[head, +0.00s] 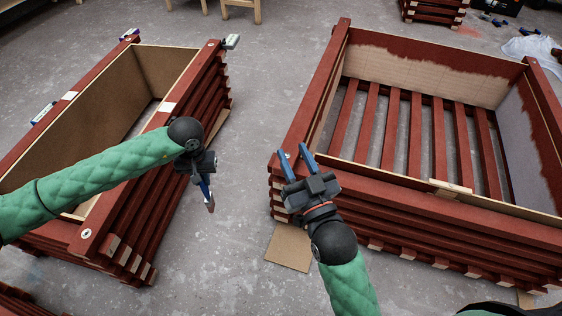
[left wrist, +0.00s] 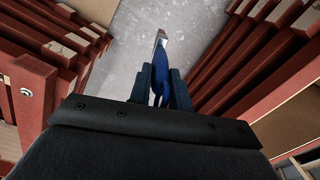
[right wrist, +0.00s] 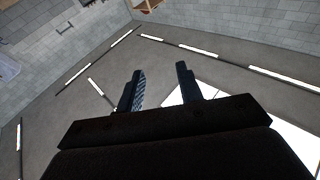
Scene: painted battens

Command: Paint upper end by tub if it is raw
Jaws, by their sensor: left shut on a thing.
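My left gripper (head: 203,172) is shut on a paintbrush (head: 209,196) with a blue handle, held over the gap between two red slatted crates. The brush also shows in the left wrist view (left wrist: 161,60), its tip reddish. My right gripper (head: 296,153) is open and empty beside the near left corner of the right crate (head: 310,95); its fingers are apart in the right wrist view (right wrist: 160,88). Pale, raw-looking batten ends show at the near corner of the left crate (head: 150,215) and at the right crate's left corner. I cannot make out a paint tub.
Cardboard (head: 289,247) lies on the grey concrete floor under the right crate's corner. A small pale block (head: 450,187) rests on that crate's near rim. The floor between the crates is mostly clear.

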